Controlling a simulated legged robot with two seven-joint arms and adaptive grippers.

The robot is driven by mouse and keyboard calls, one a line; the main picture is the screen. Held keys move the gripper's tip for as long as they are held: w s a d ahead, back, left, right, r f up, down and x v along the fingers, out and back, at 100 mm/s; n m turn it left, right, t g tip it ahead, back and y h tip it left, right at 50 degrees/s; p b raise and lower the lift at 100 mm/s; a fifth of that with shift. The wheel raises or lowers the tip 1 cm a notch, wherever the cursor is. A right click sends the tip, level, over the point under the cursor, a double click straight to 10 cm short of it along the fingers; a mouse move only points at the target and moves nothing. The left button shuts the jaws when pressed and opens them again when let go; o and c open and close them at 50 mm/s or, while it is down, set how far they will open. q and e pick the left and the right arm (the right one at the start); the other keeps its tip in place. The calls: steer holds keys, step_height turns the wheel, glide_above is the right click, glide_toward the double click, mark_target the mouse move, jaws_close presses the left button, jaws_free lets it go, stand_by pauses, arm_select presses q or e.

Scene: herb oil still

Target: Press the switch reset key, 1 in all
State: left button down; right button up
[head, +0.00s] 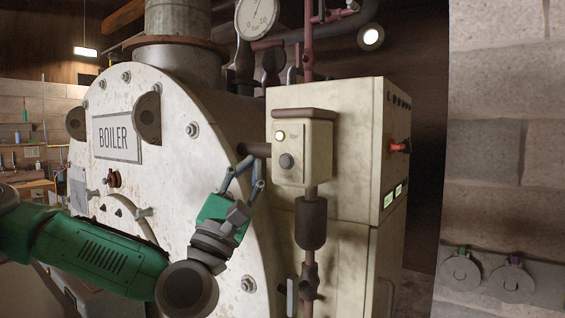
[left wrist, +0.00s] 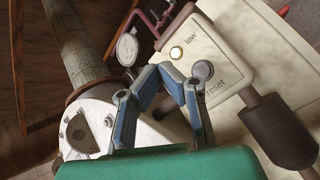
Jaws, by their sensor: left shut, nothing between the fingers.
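The switch box (head: 302,148) is a cream box with a brown top, mounted in front of the tall cream cabinet. Its reset key (head: 286,161) is a dark round button below a lit yellowish lamp (head: 280,136). In the left wrist view the reset key (left wrist: 203,69) has "reset" printed beside it, and the lamp (left wrist: 176,52) is marked "low". My left gripper (head: 250,170) is shut and empty, just left of the box; in the left wrist view its fingertips (left wrist: 170,72) are near the key, apparently apart from it. My right gripper is not in view.
The white boiler (head: 165,185) stands behind my left arm. A brown pipe with a thick fitting (head: 310,222) runs down below the box. The cream cabinet (head: 340,100) has a red knob (head: 400,146) on its right side. A block wall (head: 500,180) is at far right.

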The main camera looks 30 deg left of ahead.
mark_target(285, 161)
arm_select(q)
steer(key=shift+h, duration=0.3)
steer(key=w, duration=0.2)
steer(key=w+d, duration=0.1)
steer(key=w, duration=0.2)
steer(key=shift+w+d+b, duration=0.2)
steer(key=shift+w+b, duration=0.1)
steer(key=shift+w+a, duration=0.1)
steer(key=shift+w, duration=0.05)
steer(key=shift+a, duration=0.25)
steer(key=shift+d, duration=0.3)
steer(key=shift+a, duration=0.2)
steer(key=shift+d, duration=0.1)
steer(key=shift+w+d+r+b, duration=0.15)
steer(key=shift+w+b, duration=0.2)
steer(key=shift+b, duration=0.05)
